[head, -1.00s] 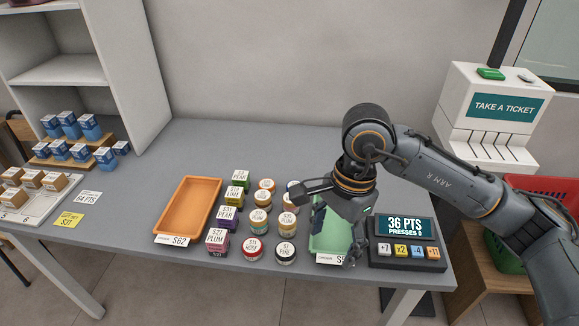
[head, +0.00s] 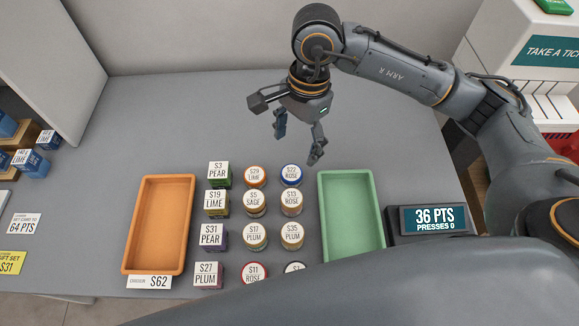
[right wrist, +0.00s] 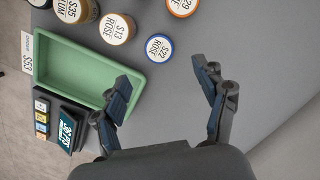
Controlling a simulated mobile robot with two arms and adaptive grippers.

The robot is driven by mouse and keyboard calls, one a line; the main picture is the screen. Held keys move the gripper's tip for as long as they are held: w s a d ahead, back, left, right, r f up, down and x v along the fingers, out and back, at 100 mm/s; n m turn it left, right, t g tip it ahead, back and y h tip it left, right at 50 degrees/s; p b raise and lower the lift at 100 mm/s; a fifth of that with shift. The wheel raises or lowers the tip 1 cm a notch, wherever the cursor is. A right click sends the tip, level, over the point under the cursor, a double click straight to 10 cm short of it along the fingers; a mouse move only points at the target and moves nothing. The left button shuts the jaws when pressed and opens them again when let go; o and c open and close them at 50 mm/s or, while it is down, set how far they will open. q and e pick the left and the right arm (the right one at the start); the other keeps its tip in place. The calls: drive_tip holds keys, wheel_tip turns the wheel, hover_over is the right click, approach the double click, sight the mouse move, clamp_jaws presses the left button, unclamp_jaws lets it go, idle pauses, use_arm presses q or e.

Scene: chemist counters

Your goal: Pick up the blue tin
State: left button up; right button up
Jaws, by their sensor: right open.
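The blue tin (head: 291,175) is a small round tin with a blue rim and a white lid marked S22 ROSE. It stands at the far right of the group of tins in the head view. It also shows in the right wrist view (right wrist: 159,48), ahead of the fingers and left of the middle of the gap. My right gripper (head: 298,150) is open and empty, above the counter just behind the blue tin. Its two spread fingers show in the right wrist view (right wrist: 168,98). My left gripper is not in view.
A green tray (head: 376,235) lies right of the tins, an orange tray (head: 135,235) left of them. Other tins, such as S13 ROSE (head: 291,198) and S29 LIME (head: 255,174), stand close by. A points display (head: 435,218) is at right. The counter behind is clear.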

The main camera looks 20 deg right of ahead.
hover_over(292, 172)
drive_tip(key=f, duration=0.4)
drive_tip(key=shift+w+d, duration=0.2)
drive_tip(key=shift+d, duration=0.1)
drive_tip(key=shift+f+p, duration=0.35)
drive_tip(key=shift+f, duration=0.2)
drive_tip(key=f, duration=0.3)
drive_tip(key=f+p, duration=0.1)
drive_tip(key=shift+s+a+f, duration=0.2)
drive_tip(key=shift+a+f, duration=0.05)
drive_tip(key=shift+f, duration=0.1)
drive_tip(key=c, duration=1.2)
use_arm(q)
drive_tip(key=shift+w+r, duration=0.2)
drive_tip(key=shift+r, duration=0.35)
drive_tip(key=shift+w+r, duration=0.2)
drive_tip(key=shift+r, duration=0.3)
